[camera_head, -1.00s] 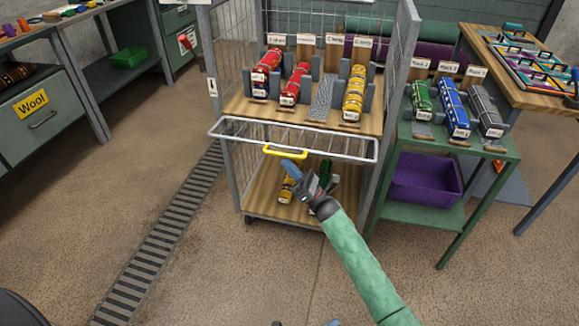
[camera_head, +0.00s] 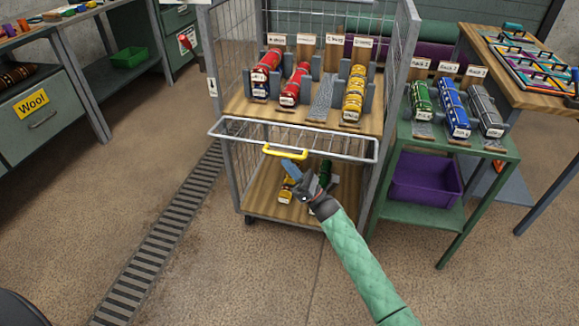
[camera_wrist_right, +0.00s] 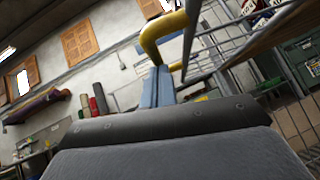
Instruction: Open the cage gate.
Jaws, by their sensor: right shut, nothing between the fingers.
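The cage (camera_head: 375,190) is a grey wire trolley with wooden shelves. Its gate (camera_head: 335,143) is a wire panel with a pale frame, which juts out from the front between the two shelves, tilted nearly flat. A yellow handle (camera_head: 285,153) is on the gate's front edge. My right gripper (camera_head: 289,165) is shut and empty, with its blue fingers just below the handle. In the right wrist view the yellow handle (camera_wrist_right: 160,29) curves beside the shut fingertips (camera_wrist_right: 160,75); I cannot tell whether they touch. My left gripper is out of view.
Red and yellow rolls (camera_head: 295,85) stand in holders on the upper shelf; more lie on the lower shelf (camera_head: 255,190). A green rack (camera_head: 445,215) with a purple bin (camera_head: 425,180) stands close on the right. The floor to the left, with a drain grate (camera_head: 160,245), is clear.

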